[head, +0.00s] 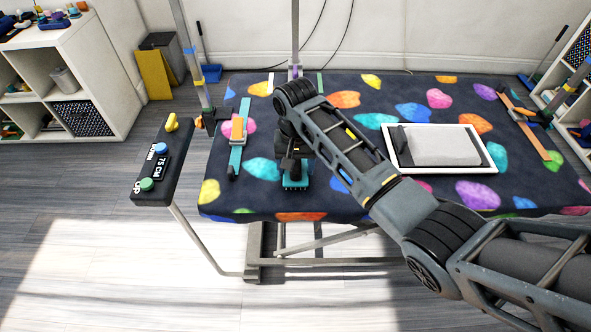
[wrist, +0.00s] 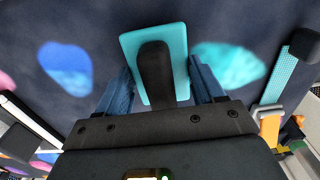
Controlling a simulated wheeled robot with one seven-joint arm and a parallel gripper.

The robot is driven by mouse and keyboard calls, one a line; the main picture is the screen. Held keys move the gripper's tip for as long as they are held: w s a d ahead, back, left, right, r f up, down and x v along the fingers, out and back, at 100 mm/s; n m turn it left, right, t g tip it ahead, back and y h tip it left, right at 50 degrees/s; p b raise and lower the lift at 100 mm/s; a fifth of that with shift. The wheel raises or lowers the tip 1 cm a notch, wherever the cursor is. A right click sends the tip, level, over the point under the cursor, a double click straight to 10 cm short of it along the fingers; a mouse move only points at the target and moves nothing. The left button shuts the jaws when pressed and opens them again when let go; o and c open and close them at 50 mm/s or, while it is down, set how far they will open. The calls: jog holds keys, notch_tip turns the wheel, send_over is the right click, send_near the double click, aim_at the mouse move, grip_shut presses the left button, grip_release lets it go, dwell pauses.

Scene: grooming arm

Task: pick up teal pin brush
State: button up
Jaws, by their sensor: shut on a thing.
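The teal pin brush (head: 295,183) is at the front left part of the patterned grooming table (head: 390,200), pins down. I cannot tell whether its pins touch the table. In the wrist view the brush (wrist: 129,50) shows its flat teal back and black handle between my blue fingers. My gripper (head: 293,165) is directly above the brush, shut on it; it also shows in the wrist view (wrist: 157,82). My arm hides part of the table behind it.
A white tray with a grey pad (head: 440,170) sits to the right. Posts stand along the table. A control box (head: 158,165) juts out at the left.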

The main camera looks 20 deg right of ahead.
jog(key=shift+r, duration=0.15)
jog(key=shift+c, duration=0.2)
notch_tip(320, 180, up, 4)
jog(key=shift+r, duration=0.1)
jog(key=s+d+r+p, duration=0.2)
jog(key=s+d+r, duration=0.4)
jog(key=d, duration=0.4)
jog(key=shift+r, duration=0.3)
